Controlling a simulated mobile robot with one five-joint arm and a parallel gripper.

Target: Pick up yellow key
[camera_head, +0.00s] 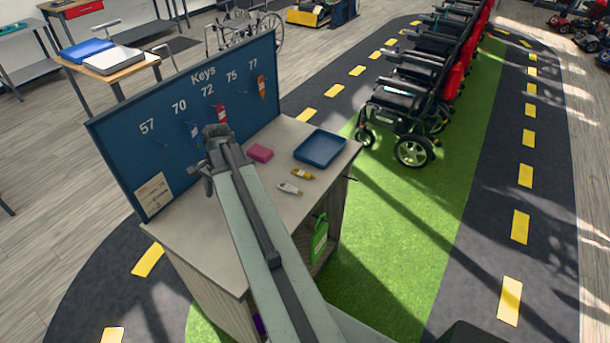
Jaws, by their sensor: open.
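The yellow key (302,174) lies on the grey counter top (262,206), just left of and in front of the blue tray (320,149). A white or silver key (289,188) lies close to it, a little nearer to me. My gripper (216,133) is at the far end of my arm, in front of the blue key board (180,126), left of the yellow key and apart from it. The jaws are small in this view and hold nothing that I can see. My arm covers the middle of the counter.
A pink block (260,153) lies on the counter between my gripper and the tray. Blue, red and orange keys hang on the board under numbers. A green bag-like item (319,238) is at the counter's side. Wheelchairs (405,108) stand in a row on green floor.

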